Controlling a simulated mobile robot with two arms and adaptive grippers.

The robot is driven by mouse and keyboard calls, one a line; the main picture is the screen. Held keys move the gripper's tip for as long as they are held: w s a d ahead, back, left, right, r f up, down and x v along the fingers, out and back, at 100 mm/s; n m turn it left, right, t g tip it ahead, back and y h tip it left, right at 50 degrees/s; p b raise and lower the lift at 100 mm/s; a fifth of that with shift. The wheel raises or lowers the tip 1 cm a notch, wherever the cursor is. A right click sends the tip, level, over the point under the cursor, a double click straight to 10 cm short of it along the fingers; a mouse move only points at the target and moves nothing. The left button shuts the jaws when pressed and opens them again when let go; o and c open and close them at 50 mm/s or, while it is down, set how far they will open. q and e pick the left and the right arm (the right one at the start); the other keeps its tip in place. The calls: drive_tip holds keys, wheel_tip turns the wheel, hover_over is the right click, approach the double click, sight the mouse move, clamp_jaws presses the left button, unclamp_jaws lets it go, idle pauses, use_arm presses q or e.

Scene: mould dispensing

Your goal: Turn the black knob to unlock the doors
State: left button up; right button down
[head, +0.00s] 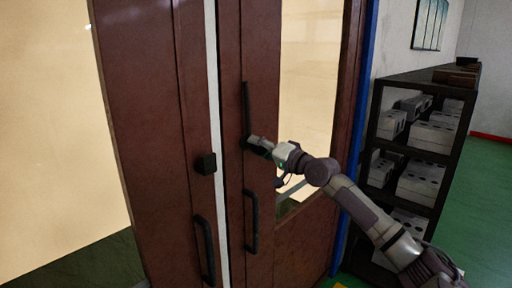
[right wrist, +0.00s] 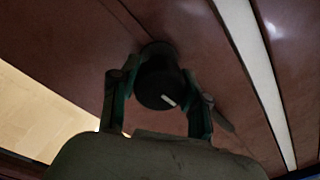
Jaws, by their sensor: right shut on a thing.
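The black knob (right wrist: 158,82) is on a reddish-brown door panel in the right wrist view, with a short white mark on its face slanting toward the lower right. My right gripper (head: 248,144) reaches the door from the right in the head view, and its fingers are shut on the knob, one on each side. In the head view the gripper mostly hides the knob. The brown doors (head: 155,110) stand side by side with a pale vertical strip (head: 215,80) between them. My left gripper is not in view.
A black block (head: 206,163) sits on the left door. Black bar handles are on the left door (head: 205,250) and right door (head: 251,222), with another black bar (head: 246,100) above my gripper. A dark shelf (head: 375,125) with grey boxes stands right, near my arm.

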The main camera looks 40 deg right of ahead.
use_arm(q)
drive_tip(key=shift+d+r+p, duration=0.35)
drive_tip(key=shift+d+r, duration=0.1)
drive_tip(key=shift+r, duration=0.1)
use_arm(e)
drive_tip(key=shift+r+m, duration=0.15)
drive_tip(key=shift+m, duration=0.45)
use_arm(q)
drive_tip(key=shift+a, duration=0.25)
use_arm(e)
drive_tip(key=c, duration=0.5)
unclamp_jaws()
drive_tip(key=shift+c, duration=0.2)
drive_tip(key=shift+s+f, duration=0.25)
drive_tip(key=shift+s, duration=0.1)
drive_tip(key=s+d, duration=0.1)
drive_tip(key=s, duration=1)
